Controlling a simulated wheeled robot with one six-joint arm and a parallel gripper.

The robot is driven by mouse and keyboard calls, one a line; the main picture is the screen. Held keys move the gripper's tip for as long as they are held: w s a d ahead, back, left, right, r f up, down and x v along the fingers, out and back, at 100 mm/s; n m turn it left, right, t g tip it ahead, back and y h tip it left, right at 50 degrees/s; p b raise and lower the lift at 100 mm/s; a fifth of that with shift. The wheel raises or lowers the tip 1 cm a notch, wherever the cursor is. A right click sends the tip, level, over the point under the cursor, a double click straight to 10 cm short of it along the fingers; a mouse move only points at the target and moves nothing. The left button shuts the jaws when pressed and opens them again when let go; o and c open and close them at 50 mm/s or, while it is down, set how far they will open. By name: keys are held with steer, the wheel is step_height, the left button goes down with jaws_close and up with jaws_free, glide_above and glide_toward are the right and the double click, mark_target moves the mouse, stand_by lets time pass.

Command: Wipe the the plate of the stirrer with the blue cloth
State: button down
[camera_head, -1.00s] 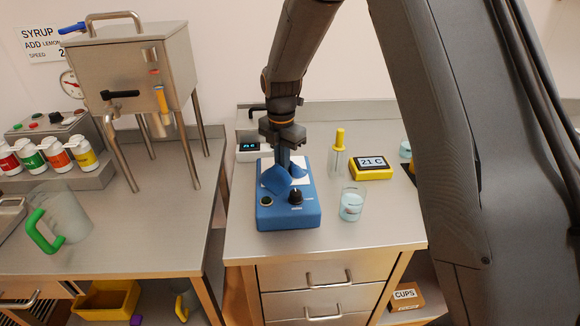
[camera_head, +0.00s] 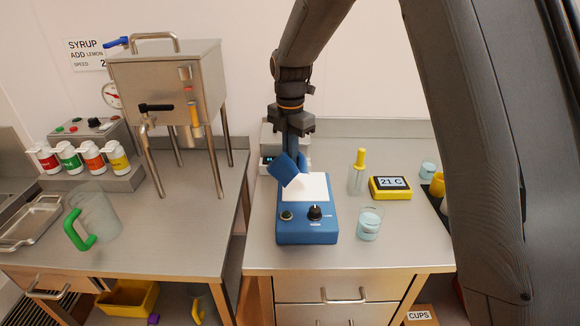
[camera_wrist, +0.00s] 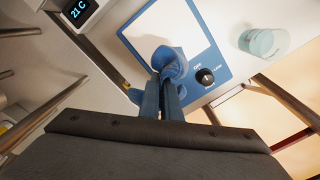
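The stirrer (camera_head: 306,229) is a blue box with a white square plate (camera_head: 310,187) on top and knobs on its front. It stands on the steel counter, and its plate also shows in the wrist view (camera_wrist: 190,28). My gripper (camera_head: 290,150) points down at the back left of the plate. It is shut on the blue cloth (camera_head: 287,169), which hangs folded from the fingertips over the plate's back left corner. The cloth also shows in the wrist view (camera_wrist: 170,61), between me and the plate. I cannot tell whether it touches the plate.
A glass beaker (camera_head: 369,224) stands close to the stirrer's right. A yellow-topped dropper bottle (camera_head: 357,174) and a yellow temperature display (camera_head: 390,187) are behind it. A white device with a display (camera_head: 268,160) is behind the stirrer. The counter front right is clear.

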steer(key=shift+r+p, duration=0.55)
steer(key=shift+r, duration=0.65)
step_height(320, 180, up, 10)
steer(key=p, duration=0.1)
stand_by(0.7)
